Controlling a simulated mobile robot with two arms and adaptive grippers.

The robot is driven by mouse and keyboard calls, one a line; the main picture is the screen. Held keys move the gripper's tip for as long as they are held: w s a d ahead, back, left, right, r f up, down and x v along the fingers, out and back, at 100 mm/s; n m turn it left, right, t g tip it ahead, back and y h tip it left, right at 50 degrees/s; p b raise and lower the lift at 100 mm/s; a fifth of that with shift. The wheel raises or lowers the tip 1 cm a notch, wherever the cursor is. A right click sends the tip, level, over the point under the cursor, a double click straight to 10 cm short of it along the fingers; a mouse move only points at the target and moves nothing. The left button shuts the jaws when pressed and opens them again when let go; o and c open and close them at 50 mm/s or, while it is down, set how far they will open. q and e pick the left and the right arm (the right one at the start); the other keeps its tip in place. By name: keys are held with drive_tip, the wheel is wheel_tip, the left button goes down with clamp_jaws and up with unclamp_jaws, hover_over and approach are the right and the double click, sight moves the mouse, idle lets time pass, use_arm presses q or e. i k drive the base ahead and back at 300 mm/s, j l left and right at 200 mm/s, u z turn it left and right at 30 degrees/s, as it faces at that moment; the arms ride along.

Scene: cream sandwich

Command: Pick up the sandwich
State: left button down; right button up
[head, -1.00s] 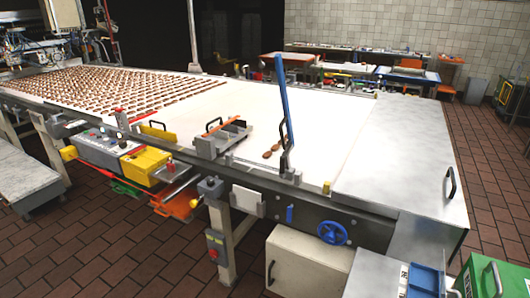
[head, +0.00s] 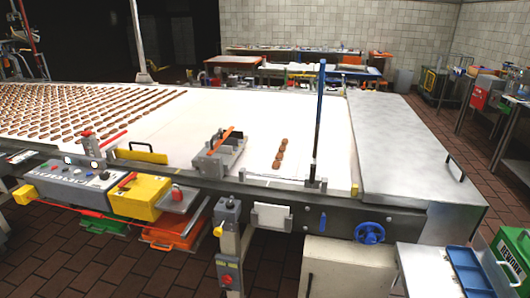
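Several brown sandwich cookies (head: 280,153) lie in a short row on the white conveyor belt (head: 190,143), between a grey metal fixture and a blue upright post. Many more brown cookies (head: 60,110) lie in rows on the belt at the left. I cannot tell from here which one is the task's sandwich. Neither of my grippers shows in the head view.
The grey fixture with an orange bar (head: 219,153) and the blue post (head: 319,125) stand at the belt's near edge. A metal cover (head: 405,150) closes the right end. A control box (head: 75,183) and yellow box (head: 140,197) jut out in front. Brick floor (head: 70,255) lies before the conveyor.

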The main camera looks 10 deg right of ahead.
sight(279, 156)
drive_tip(key=i+z, duration=0.1)
drive_tip(key=i, duration=0.5)
drive_tip(key=i+j+z, duration=0.1)
drive_tip(key=i, duration=0.55)
drive_tip(key=j, duration=0.1)
